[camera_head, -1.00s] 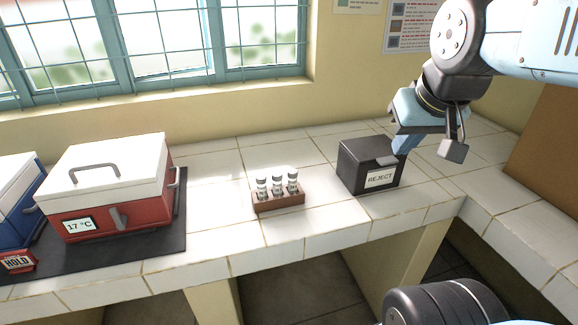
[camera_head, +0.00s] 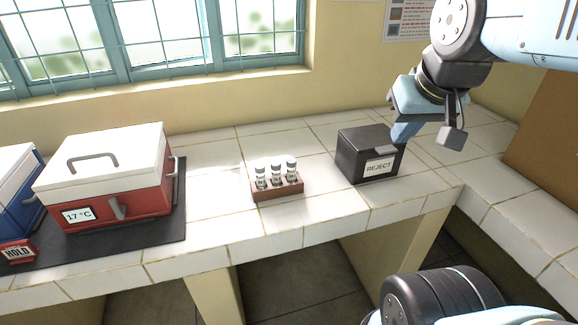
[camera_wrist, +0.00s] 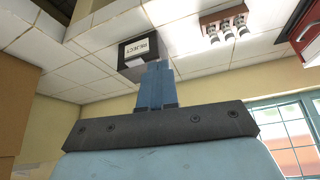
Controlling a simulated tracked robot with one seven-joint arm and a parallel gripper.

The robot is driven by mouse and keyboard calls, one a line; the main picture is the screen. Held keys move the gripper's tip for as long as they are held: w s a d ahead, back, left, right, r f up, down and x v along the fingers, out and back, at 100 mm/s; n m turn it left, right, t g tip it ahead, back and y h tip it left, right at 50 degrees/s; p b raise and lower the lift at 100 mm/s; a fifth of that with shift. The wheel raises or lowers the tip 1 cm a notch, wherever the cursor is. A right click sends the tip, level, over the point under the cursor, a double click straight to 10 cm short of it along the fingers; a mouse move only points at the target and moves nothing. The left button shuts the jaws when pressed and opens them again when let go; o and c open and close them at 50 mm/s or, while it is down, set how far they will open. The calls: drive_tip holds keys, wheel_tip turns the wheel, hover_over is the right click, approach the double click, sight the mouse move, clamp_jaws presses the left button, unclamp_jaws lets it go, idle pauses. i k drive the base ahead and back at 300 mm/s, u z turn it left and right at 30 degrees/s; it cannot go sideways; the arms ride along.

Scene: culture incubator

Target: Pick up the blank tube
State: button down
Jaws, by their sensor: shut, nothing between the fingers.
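Three small white-capped tubes (camera_head: 276,174) stand upright in a reddish-brown rack (camera_head: 278,192) on the tiled bench. Their labels are too small to read, so I cannot tell which one is blank. The tubes (camera_wrist: 227,27) and the rack (camera_wrist: 210,17) also show at the top of the wrist view. My gripper (camera_head: 398,137) is shut and empty. It is to the right of the rack, at the right side of the black REJECT box, apart from the tubes. Its blue fingers (camera_wrist: 157,72) point toward that box in the wrist view.
The black REJECT box (camera_head: 352,157) stands between the rack and my gripper. A red cooler with a white lid (camera_head: 102,190), reading 17 °C, sits on a dark mat (camera_head: 165,236) at left, beside a blue box (camera_head: 18,200) and a HOLD sign (camera_head: 17,251). Bench around the rack is clear.

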sight(291, 163)
drive_tip(key=z, duration=1.2)
drive_tip(key=i, duration=0.1)
drive_tip(key=u, duration=2.9)
drive_tip(key=k, duration=1.3)
drive_tip(key=z, duration=0.7)
drive_tip(key=i, duration=1)
